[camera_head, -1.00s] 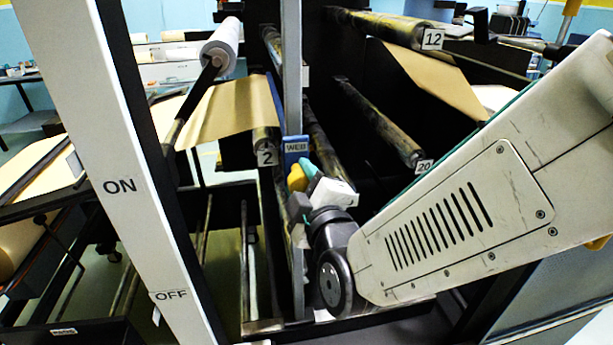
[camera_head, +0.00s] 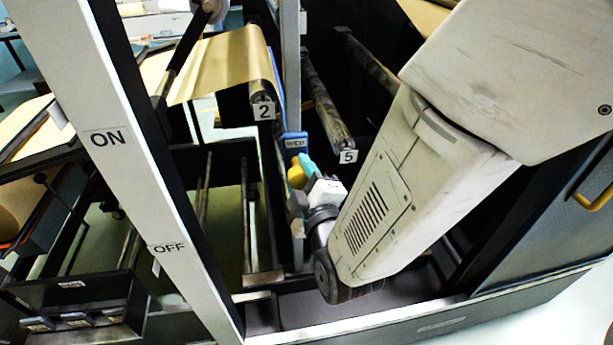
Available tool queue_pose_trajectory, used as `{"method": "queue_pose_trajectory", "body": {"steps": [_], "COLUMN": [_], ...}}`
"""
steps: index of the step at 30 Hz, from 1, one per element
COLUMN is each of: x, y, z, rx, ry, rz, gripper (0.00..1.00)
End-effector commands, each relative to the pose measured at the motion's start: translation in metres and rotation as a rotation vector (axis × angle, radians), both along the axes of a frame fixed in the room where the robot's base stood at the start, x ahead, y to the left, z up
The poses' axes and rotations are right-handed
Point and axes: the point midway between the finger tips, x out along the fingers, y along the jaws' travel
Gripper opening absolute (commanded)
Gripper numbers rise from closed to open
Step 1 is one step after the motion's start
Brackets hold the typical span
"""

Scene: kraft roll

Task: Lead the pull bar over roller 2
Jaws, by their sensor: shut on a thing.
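Roller 2 (camera_head: 263,108) shows its numbered end at the upper middle, with the brown kraft web (camera_head: 225,65) lying over it. The pull bar (camera_head: 294,141) is blue, with an end marked WEB. It sits to the right of and a little below roller 2's end, and its length runs back behind the upright post. My gripper (camera_head: 299,174), with yellow and teal parts, is just below the bar's marked end and shut on it. The exact grip and the web's join to the bar are hidden.
A grey upright post (camera_head: 291,60) stands close beside roller 2. Roller 5 (camera_head: 337,135) lies to the right of the bar. A white frame post marked ON and OFF (camera_head: 120,160) stands at left. Open space with lower rods (camera_head: 248,225) lies below roller 2.

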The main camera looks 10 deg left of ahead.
Motion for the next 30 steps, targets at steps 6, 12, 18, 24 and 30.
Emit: {"method": "queue_pose_trajectory", "body": {"steps": [6, 12, 18, 24, 30], "x": [-0.002, -0.003, -0.005, -0.007, -0.008], "y": [0.004, 0.007, 0.011, 0.014, 0.017], "z": [-0.037, -0.069, -0.101, -0.132, -0.164], "rx": [-0.007, -0.006, -0.006, -0.005, -0.005], "ry": [0.005, 0.004, 0.004, 0.004, 0.004], "rz": [0.001, 0.001, 0.002, 0.002, 0.002], "gripper": [0.06, 0.06, 0.06, 0.06, 0.06]}}
